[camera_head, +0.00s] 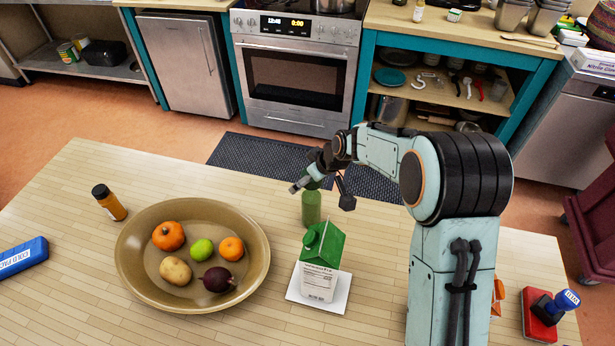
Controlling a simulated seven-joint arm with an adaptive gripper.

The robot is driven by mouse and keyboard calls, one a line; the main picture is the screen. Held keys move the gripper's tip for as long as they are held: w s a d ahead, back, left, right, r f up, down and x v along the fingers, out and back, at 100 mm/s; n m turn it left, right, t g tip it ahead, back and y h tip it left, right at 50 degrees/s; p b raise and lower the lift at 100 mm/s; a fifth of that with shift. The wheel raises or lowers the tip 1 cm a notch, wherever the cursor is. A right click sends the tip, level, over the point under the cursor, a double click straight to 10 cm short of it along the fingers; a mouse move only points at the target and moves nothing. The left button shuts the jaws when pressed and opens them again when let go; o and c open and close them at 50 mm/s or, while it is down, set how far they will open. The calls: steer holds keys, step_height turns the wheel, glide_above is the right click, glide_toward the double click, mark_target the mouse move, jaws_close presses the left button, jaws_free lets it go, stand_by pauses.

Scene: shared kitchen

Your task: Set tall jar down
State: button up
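A tall green jar or bottle (311,209) stands upright on the wooden table, just behind a green-topped carton. Its upper end is partly hidden by my gripper. My gripper (323,192) is at the jar's top, with its fingers spread apart. One finger crosses in front of the jar's top, and the other hangs to the right with a visible gap from the jar.
The carton (321,262) stands on a white square (340,302) close in front of the green jar. A wide brown bowl (128,262) of produce is to the left. A blue cold pack (22,258) and a red stamp pad (538,318) lie near the sides. Table beyond the bowl is clear.

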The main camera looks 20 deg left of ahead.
steer(key=v, duration=1.2)
steer(key=s+d+m+g+h, duration=0.1)
steer(key=s+d+m, duration=0.4)
steer(key=s, duration=0.9)
steer(key=s+d+m+g+h, duration=0.2)
steer(key=s+d+m, duration=0.3)
steer(key=s+d, duration=0.5)
steer(key=s+h, duration=0.1)
steer(key=s, duration=0.3)
steer(key=shift+d+r+m, duration=0.35)
steer(key=shift+d+m, duration=0.05)
